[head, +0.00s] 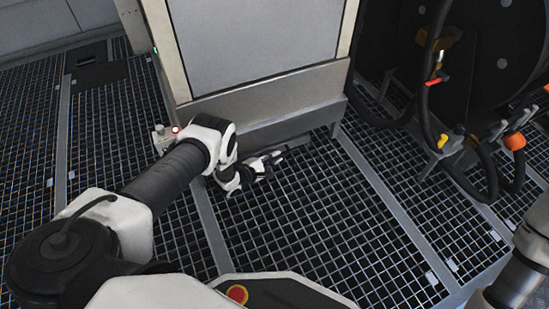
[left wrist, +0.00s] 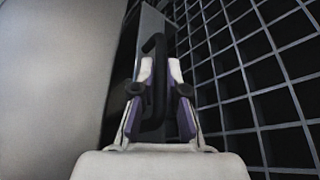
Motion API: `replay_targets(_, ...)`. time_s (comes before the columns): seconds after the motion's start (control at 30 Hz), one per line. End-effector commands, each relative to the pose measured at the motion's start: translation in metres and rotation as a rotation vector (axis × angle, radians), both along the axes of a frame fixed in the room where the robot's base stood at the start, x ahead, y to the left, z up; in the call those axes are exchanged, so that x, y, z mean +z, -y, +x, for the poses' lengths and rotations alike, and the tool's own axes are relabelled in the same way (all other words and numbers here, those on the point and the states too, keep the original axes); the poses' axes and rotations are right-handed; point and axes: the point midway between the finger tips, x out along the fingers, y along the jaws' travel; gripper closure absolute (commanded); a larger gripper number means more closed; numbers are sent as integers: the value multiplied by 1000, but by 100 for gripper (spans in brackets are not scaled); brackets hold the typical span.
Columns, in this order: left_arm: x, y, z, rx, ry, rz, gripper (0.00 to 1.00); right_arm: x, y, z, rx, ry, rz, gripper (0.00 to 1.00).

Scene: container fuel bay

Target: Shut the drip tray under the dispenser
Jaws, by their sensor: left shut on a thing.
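The dispenser (head: 255,45) is a tall pale grey cabinet at the top middle of the head view. A metal band (head: 265,95) crosses its lower front, with a lower metal strip (head: 285,126) that I take for the drip tray. My left gripper (head: 277,157) is low in front of that strip, just above the floor. In the left wrist view, its fingers (left wrist: 158,88) are shut around a black bar handle (left wrist: 155,62) on a grey metal face (left wrist: 149,22). How far the tray stands out is hard to tell. My right gripper is out of view.
Dark floor grating (head: 310,225) with metal strips lies all around and is open in front of the dispenser. A black hose reel (head: 475,45) with hanging hoses, a yellow fitting and an orange fitting (head: 515,141) stands at the right.

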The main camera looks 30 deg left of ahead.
Motion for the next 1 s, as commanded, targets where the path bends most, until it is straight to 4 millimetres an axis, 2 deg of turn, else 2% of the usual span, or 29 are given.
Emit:
replay_targets(0.07,4,-5,5,12,11,2,77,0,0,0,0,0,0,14)
replay_targets(0.37,3,-6,-1,10,5,3,77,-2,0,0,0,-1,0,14)
replay_targets(0.47,6,-11,-14,12,4,3,77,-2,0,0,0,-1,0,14)
replay_targets(0.8,25,-36,-90,12,5,2,77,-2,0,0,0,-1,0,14)
replay_targets(1.0,30,-40,-107,9,8,2,77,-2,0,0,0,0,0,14)
